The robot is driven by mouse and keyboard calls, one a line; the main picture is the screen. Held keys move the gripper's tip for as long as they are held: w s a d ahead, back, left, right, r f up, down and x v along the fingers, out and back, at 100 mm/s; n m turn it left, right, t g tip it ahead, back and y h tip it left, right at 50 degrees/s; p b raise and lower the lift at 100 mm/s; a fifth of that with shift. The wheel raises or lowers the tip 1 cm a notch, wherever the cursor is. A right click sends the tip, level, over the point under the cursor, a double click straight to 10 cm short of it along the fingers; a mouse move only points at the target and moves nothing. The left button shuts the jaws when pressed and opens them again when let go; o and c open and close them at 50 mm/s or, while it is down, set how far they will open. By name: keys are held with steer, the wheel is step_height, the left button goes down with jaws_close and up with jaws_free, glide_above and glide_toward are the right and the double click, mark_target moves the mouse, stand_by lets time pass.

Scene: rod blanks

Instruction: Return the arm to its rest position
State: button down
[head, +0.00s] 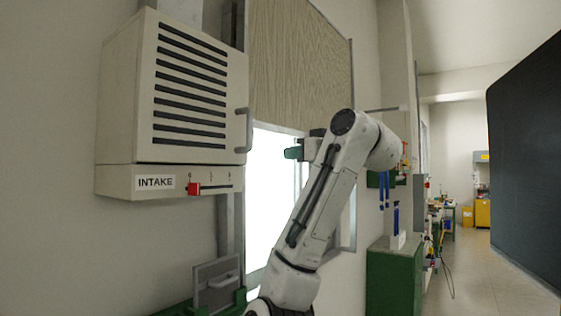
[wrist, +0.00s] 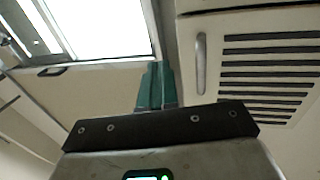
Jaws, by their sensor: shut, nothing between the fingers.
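My white arm rises from the bottom middle of the head view and bends at an elbow near the top. My gripper (head: 291,153) points left in front of the bright window, with its green fingers near the window's edge. In the wrist view the teal fingers of my gripper (wrist: 155,84) are together, with nothing between them. The gripper is to the right of the intake cabinet (head: 190,95) and apart from it. Part of the wrist is hidden behind the arm link.
The louvred cabinet, with a handle (head: 243,130) and red slider (head: 193,188), hangs on the left wall. A grey panel with a handle (head: 216,283) stands below it. A green cabinet (head: 393,280) stands right of my arm.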

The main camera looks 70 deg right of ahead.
steer(key=shift+s+a, duration=0.2)
steer(key=shift+s, duration=0.7)
